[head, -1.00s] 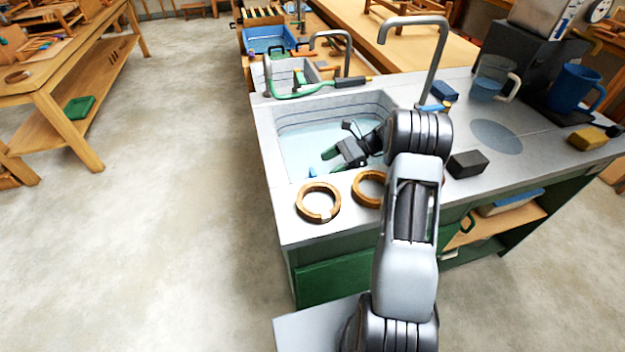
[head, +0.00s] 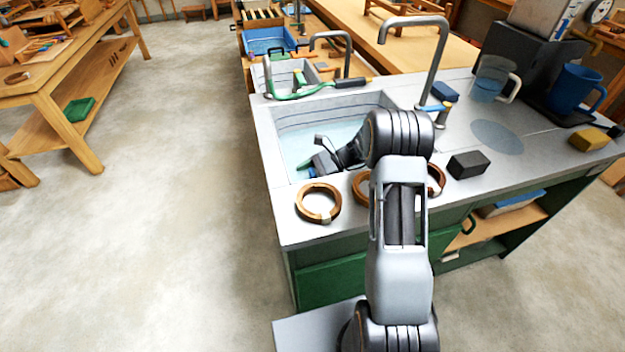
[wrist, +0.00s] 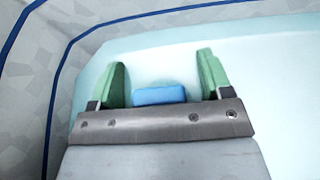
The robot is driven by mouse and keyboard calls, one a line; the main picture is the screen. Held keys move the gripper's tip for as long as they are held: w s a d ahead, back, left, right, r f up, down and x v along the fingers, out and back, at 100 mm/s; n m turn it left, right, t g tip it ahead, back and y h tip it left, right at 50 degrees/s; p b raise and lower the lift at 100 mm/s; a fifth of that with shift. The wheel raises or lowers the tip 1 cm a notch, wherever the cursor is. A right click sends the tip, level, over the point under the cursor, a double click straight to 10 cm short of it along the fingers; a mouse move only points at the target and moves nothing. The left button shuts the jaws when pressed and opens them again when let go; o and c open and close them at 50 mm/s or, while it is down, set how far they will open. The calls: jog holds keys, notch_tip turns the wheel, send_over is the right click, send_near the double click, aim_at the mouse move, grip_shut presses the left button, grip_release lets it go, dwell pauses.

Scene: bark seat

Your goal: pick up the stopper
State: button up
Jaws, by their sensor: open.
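The stopper looks to be the small blue piece (wrist: 158,96) low in the sink. In the wrist view it lies between the two green fingers of my gripper (wrist: 161,62), close to the gripper's metal front edge, which may hide its near part. The fingers are spread apart, with pale space between each of them and the blue piece. In the head view my gripper (head: 306,168) reaches down into the sink basin (head: 300,120) near its front left, and the stopper is mostly hidden there.
Wooden rings (head: 318,203) lie on the counter in front of the sink. A dark block (head: 468,164), a blue block (head: 444,92) and a blue jug (head: 573,88) stand to the right. Sink walls surround my gripper.

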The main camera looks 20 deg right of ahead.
jog(key=c, duration=1.1)
jog(key=shift+o, duration=0.2)
